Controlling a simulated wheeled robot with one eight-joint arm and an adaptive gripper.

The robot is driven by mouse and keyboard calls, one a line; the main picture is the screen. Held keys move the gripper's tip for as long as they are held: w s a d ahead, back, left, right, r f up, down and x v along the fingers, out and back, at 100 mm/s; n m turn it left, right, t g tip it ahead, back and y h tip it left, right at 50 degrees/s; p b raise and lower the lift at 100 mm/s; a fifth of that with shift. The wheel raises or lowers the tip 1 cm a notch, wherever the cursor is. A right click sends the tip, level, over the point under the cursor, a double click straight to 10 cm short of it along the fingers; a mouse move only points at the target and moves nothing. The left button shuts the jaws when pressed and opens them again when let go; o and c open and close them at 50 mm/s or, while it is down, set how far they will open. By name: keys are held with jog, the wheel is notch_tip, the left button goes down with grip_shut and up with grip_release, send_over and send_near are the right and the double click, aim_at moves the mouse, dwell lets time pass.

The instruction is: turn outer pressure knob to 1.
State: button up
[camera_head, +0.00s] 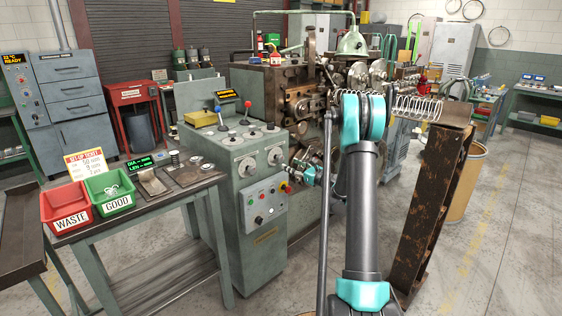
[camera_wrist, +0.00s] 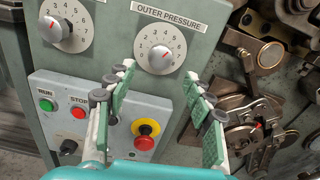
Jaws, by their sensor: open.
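The outer pressure knob (camera_wrist: 159,57) is a grey knob on a white numbered dial, under the label "OUTER PRESSURE" on the green-grey panel. The same dial is on the right of the cabinet front in the head view (camera_head: 276,156). My gripper (camera_wrist: 160,74) is open, with its two green-padded fingers spread left and right below and to the sides of the knob. It appears apart from the knob. In the head view my gripper (camera_head: 292,172) is beside the cabinet's right edge.
A similar dial (camera_wrist: 66,28) sits left of the knob. Below are a red emergency button (camera_wrist: 145,142) on yellow, a green run button (camera_wrist: 46,104) and a red stop button (camera_wrist: 78,113). Brass and steel machine parts (camera_wrist: 262,55) crowd the right side.

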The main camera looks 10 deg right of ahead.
aim_at(282, 160)
jog(key=x, duration=0.7)
jog(key=shift+w+a, duration=0.25)
jog(key=c, duration=1.2)
